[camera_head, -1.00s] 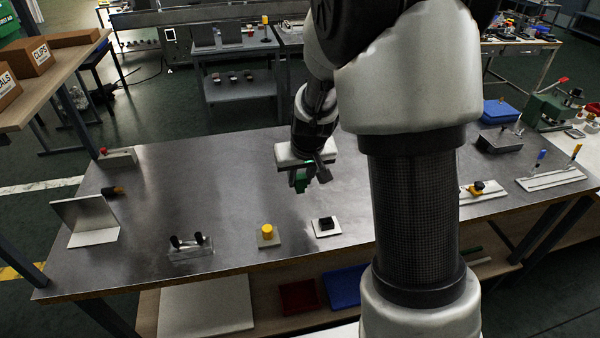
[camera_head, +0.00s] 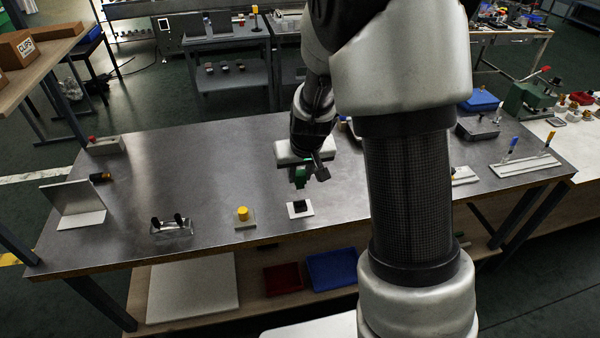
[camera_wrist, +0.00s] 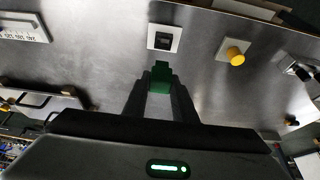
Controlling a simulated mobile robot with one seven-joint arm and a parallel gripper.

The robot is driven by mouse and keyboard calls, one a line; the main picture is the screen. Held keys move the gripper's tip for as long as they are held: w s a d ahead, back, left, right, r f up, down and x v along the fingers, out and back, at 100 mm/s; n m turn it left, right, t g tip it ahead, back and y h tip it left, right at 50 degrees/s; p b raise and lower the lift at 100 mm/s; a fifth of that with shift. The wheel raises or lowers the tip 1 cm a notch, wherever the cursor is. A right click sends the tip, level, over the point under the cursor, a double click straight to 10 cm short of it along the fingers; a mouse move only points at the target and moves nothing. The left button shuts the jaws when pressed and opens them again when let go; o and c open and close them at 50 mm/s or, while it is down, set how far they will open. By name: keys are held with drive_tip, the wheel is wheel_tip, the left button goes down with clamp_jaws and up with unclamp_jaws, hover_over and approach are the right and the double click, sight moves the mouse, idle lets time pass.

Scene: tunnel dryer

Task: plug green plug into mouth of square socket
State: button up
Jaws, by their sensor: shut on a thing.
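My gripper (camera_head: 303,174) is shut on the green plug (camera_head: 299,182), which hangs below the fingers above the metal table. In the wrist view the green plug (camera_wrist: 160,78) is between the two dark fingertips of my gripper (camera_wrist: 160,86). The square socket (camera_head: 299,209), a black block with a square mouth on a white plate, sits near the table's front edge, just below the plug in the head view. In the wrist view the socket (camera_wrist: 164,38) lies beyond the plug, with a gap in the picture between them. The exact height of the plug is hard to tell.
A yellow round knob on a plate (camera_head: 242,216) stands left of the socket. A clear block with two black handles (camera_head: 171,226) and a bent metal plate (camera_head: 78,205) are farther left. White rail plates (camera_head: 524,164) lie at the right.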

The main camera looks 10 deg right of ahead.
sight(301, 185)
drive_tip(key=shift+f, duration=0.1)
wheel_tip(301, 185, down, 6)
drive_tip(key=b, duration=0.5)
drive_tip(key=shift+r, duration=0.2)
drive_tip(key=shift+f+b, duration=1.35)
drive_tip(key=shift+b, duration=0.4)
idle(1.3)
drive_tip(key=o, duration=1.1)
drive_tip(key=shift+r, duration=0.1)
drive_tip(key=p+v, duration=0.3)
drive_tip(key=v, duration=1.4)
drive_tip(key=shift+s+r, duration=0.1)
drive_tip(key=shift+r, duration=0.05)
